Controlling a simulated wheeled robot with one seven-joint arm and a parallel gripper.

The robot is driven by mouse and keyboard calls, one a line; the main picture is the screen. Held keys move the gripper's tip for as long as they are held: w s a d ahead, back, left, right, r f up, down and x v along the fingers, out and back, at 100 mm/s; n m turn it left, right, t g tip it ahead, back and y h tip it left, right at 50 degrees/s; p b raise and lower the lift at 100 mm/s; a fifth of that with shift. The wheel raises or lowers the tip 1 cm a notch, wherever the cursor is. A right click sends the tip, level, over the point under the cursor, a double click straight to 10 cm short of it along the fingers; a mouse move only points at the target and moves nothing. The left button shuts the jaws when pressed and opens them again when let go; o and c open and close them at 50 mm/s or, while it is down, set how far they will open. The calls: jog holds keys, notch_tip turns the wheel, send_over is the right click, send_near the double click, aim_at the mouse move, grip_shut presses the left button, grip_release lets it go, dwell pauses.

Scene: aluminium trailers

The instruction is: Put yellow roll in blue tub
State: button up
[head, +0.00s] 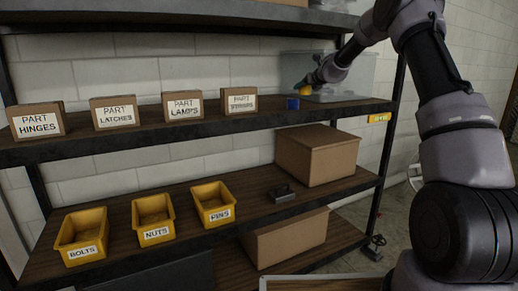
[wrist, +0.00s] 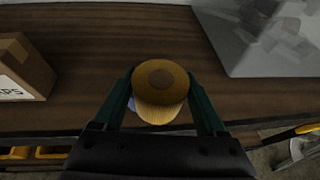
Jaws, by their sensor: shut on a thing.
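The yellow roll (head: 304,92) is in my gripper (head: 308,87), above the upper shelf board in the head view. In the wrist view the roll (wrist: 159,105) sits between the two green fingers of my gripper (wrist: 160,82), its round end with a brown centre facing the camera. The small blue tub (head: 292,104) stands on the shelf just below and slightly left of the roll in the head view. In the wrist view only a sliver of blue (wrist: 131,104) shows beside the left finger; the roll and finger hide the rest.
A translucent grey bin (head: 352,76) stands right behind my gripper on the same shelf (head: 190,128). Several labelled cartons line the shelf to the left, the nearest (head: 239,101) close to the tub. Yellow bins (head: 213,204) and a large carton (head: 317,155) are on the shelf below.

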jog(key=s+d+f, duration=0.2)
jog(key=s+f, duration=0.2)
jog(key=s, duration=0.6)
jog(key=s+d+f, duration=0.3)
jog(key=s+f, duration=0.2)
jog(key=s, duration=0.4)
jog(key=s+d+f, duration=0.3)
jog(key=s+f, duration=0.2)
jog(key=s, duration=0.5)
jog(key=shift+s+f+m+h, duration=0.15)
jog(key=shift+s+m+h, duration=0.15)
jog(key=shift+s, duration=0.05)
jog(key=shift+a, duration=0.1)
